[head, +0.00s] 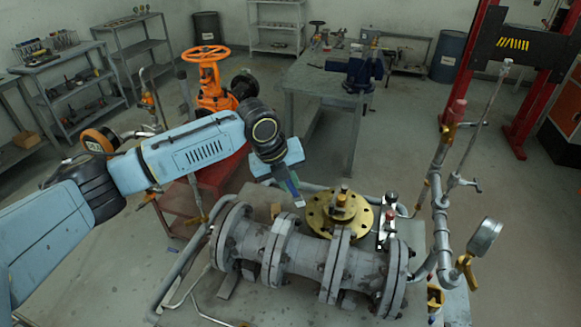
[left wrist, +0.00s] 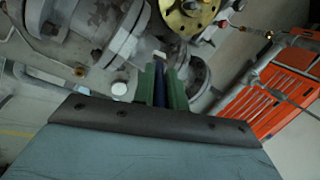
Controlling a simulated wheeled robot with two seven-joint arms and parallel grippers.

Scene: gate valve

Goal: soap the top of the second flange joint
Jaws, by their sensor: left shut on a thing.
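The grey pipe assembly (head: 315,255) lies across the front of the stand, with several bolted flanges along it. The second flange from the left (head: 277,250) stands below and slightly left of my left gripper (head: 290,182). My left gripper is shut on a slim dark blue tool (left wrist: 159,84), seen between its green fingers in the left wrist view. A pale tip (head: 299,202) shows below the fingers, apart from the pipe as far as I can tell. Most of the tool is hidden by the fingers. My right gripper is not in view.
A round brass flange (head: 318,212) with a yellow fitting sits on top of the pipe, right of my gripper. A thin riser pipe (head: 440,190) and a gauge (head: 485,238) stand at the right. An orange handwheel (head: 208,54) stands behind my arm.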

